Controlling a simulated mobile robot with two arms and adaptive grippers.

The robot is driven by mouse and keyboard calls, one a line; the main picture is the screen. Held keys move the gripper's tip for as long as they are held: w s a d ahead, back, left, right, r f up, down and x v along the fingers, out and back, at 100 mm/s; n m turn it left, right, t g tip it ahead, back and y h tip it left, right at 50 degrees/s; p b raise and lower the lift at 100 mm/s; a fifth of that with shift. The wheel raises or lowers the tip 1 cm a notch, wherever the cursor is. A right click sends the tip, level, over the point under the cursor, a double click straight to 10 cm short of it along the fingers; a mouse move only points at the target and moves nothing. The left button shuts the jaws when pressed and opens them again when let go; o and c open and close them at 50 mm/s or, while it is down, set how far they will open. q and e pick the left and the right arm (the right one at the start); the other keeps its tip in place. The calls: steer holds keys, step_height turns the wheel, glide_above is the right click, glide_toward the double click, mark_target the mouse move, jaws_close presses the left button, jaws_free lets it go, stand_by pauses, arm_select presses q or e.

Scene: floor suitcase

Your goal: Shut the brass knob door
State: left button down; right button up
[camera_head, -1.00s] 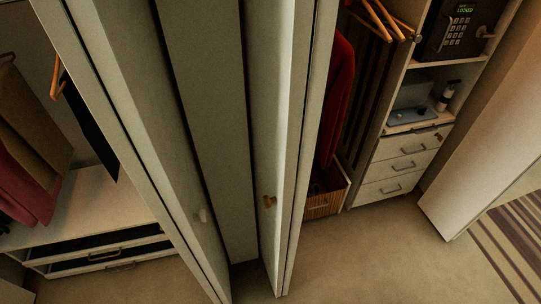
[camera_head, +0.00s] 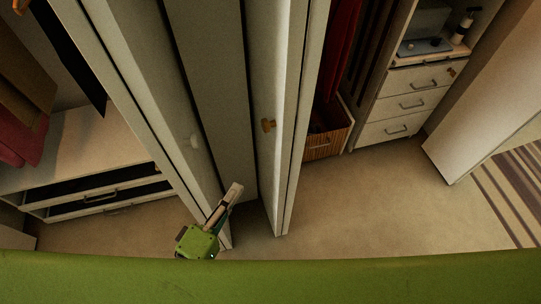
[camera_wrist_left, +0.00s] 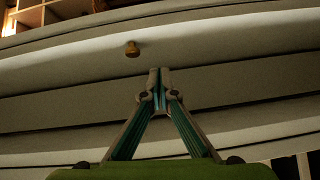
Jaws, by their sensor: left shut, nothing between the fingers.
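The brass knob (camera_head: 267,125) is on a pale, narrow door panel (camera_head: 272,70) that stands open in the middle of the head view, seen almost edge-on. The brass knob also shows in the left wrist view (camera_wrist_left: 132,49), above and left of the fingertips. My left gripper (camera_head: 236,187) is shut and empty, below and left of the brass knob, in front of the gap between this door and the door with a pale knob (camera_head: 195,141). In the left wrist view the fingertips (camera_wrist_left: 159,74) meet, apart from the knob. My right gripper is not in view.
On the left is a closet with hanging clothes (camera_head: 27,85) and low drawers (camera_head: 100,197). On the right are a wicker basket (camera_head: 327,145), a drawer unit (camera_head: 397,105) and another open door panel (camera_head: 470,120). Carpet (camera_head: 370,205) is free in front.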

arm_select(q)
steer(key=r, duration=0.2)
steer(key=n+p, duration=0.1)
steer(key=p, duration=0.2)
glide_toward(278, 140)
steer(key=w+a, duration=0.1)
steer(key=w, duration=0.2)
steer(key=w+d, duration=0.2)
steer(key=shift+d+r, duration=0.1)
steer(key=shift+d, duration=0.65)
steer(key=shift+d+t+p, duration=0.1)
steer(key=shift+t+p, duration=0.2)
steer(key=shift+p, duration=0.05)
